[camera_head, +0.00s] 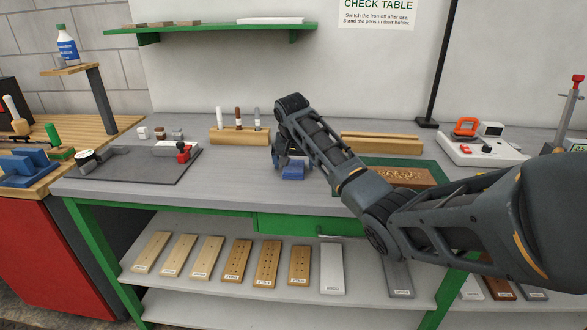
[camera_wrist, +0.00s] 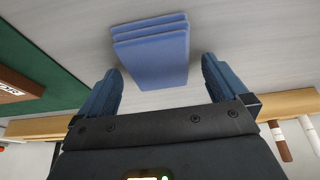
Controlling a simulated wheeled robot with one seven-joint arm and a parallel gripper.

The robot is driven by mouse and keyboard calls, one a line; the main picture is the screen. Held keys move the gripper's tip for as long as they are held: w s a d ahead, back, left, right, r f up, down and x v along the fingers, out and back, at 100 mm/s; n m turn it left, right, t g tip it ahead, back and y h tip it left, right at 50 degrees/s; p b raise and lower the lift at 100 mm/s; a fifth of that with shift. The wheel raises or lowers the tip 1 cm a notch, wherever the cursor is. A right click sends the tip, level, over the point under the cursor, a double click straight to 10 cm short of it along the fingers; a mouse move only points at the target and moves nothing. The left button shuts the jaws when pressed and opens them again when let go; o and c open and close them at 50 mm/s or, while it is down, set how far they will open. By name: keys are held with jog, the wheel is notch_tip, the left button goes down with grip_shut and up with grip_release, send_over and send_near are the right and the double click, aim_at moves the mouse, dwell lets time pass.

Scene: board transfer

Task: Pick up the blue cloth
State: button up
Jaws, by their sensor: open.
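The blue cloth (camera_head: 293,172) is a small folded stack lying on the grey table. In the wrist view the cloth (camera_wrist: 155,55) shows as several flat layers. My gripper (camera_head: 291,160) is over the table at the cloth, seen from the head camera. In the wrist view my gripper (camera_wrist: 162,85) is open, with one finger on each side of the cloth's near end. The fingers look apart from the cloth, and nothing is held. Part of the cloth is hidden behind my gripper in the head view.
A wooden pen holder (camera_head: 239,136) with several pens stands behind and left of my gripper. A dark mat (camera_head: 137,166) with small items lies left. A green mat (camera_head: 436,168) bearing a brown board (camera_head: 398,177) is right, partly behind my arm. Long wooden bars (camera_head: 381,144) lie behind.

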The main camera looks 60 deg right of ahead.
aim_at(296, 165)
jog(key=shift+f, duration=0.15)
jog(key=shift+c, duration=0.2)
jog(key=c, duration=1.1)
jog(key=shift+r, duration=0.35)
jog(key=r, duration=0.2)
jog(key=r+b, duration=0.1)
jog(key=shift+s+d+r, duration=0.2)
jog(key=shift+s+r, duration=0.05)
jog(key=shift+r, duration=0.15)
jog(key=s+d+r, duration=0.1)
jog(key=s+r, duration=0.1)
jog(key=s, duration=0.1)
jog(key=s+d+r, duration=0.1)
jog(key=s+r, duration=0.1)
jog(key=s, duration=0.2)
jog(key=s+d+r+b, duration=0.1)
jog(key=s+r, duration=0.1)
jog(key=s, duration=0.1)
jog(key=shift+s+d+r, duration=0.25)
jog(key=shift+r, duration=0.05)
jog(key=o, duration=0.5)
jog(key=c, duration=0.4)
jog(key=shift+w, duration=0.1)
